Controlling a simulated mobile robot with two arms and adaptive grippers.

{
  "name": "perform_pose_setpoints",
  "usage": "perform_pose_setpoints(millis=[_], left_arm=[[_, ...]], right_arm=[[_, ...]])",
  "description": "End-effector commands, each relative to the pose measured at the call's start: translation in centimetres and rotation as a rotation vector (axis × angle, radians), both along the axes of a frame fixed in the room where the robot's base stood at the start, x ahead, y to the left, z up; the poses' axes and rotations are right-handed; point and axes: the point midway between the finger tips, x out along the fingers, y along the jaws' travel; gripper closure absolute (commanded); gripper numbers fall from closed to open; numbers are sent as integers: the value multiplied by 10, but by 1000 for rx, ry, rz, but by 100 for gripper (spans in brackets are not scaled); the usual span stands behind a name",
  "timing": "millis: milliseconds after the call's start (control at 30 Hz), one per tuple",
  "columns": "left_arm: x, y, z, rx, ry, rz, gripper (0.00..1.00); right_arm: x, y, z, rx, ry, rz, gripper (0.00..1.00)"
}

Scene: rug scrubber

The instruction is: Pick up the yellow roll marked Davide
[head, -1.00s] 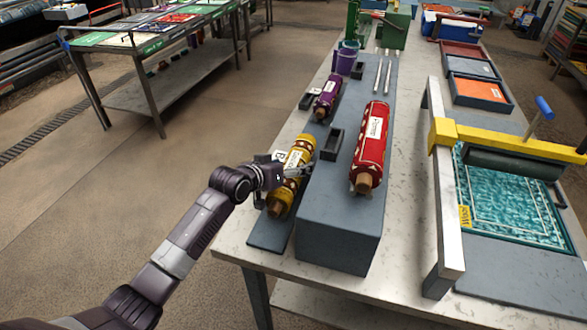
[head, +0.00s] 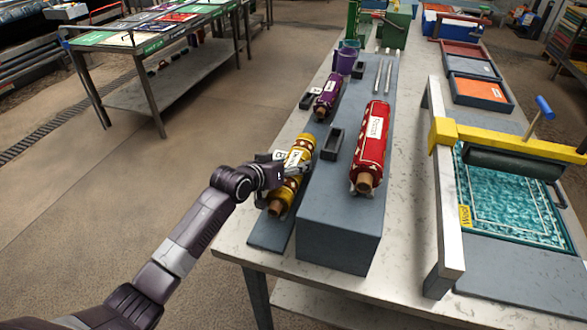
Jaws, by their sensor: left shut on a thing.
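The yellow roll (head: 299,154) with a white label and brown core ends lies lengthwise on a low grey board at the left edge of the table. My left gripper (head: 290,172) is shut on the yellow roll near its middle, coming in from the left. The gripper hides part of the roll, and the name on the label is too small to read. I cannot tell whether the roll is clear of the board. My right gripper is not in view.
A red roll (head: 371,146) lies on the raised grey block (head: 338,233) to the right. A purple roll (head: 327,96) lies farther back. Small dark holders (head: 332,143) stand between the rolls. A frame with a yellow bar (head: 510,141) stands over a teal rug at right.

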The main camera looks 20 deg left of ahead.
Motion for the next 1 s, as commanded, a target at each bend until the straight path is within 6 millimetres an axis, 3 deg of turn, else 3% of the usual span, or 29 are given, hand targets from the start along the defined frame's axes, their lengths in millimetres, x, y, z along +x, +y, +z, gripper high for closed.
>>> perform_pose_setpoints(millis=[267,467,800,1000], left_arm=[[2,1,11,1,-8,0,88],[2,0,40,1,-11,0,88],[2,0,133,1,-14,0,88],[1,0,176,0,-10,0,89]], right_arm=[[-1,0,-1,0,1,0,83],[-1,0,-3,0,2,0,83],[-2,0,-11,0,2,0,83],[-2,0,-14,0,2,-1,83]])
